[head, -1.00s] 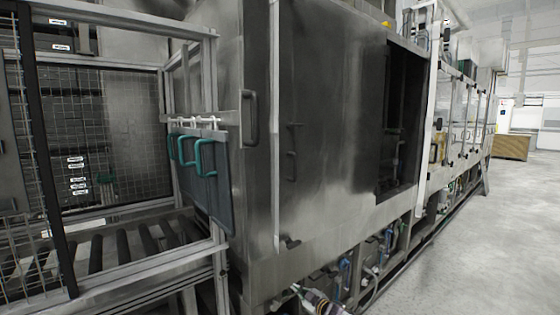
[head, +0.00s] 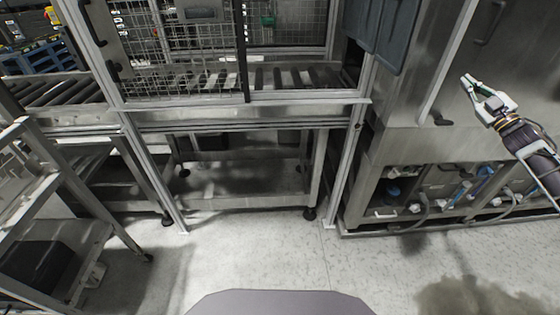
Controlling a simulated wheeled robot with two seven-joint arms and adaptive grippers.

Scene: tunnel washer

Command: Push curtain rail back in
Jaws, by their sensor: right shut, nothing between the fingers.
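The lower part of the grey-blue strip curtain (head: 385,38) hangs at the top, right of centre, at the washer's entry. Its rail is above the picture and out of view. My right gripper (head: 468,84) is shut and empty at the upper right, in front of the washer's steel wall (head: 405,150). It is to the right of the curtain and apart from it. My left gripper is not in view.
A roller conveyor (head: 290,78) with a mesh guard (head: 180,50) runs left of the curtain. A metal frame post (head: 350,170) stands below it. A shelf rack (head: 45,190) is at the left. The floor (head: 260,250) in front is clear.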

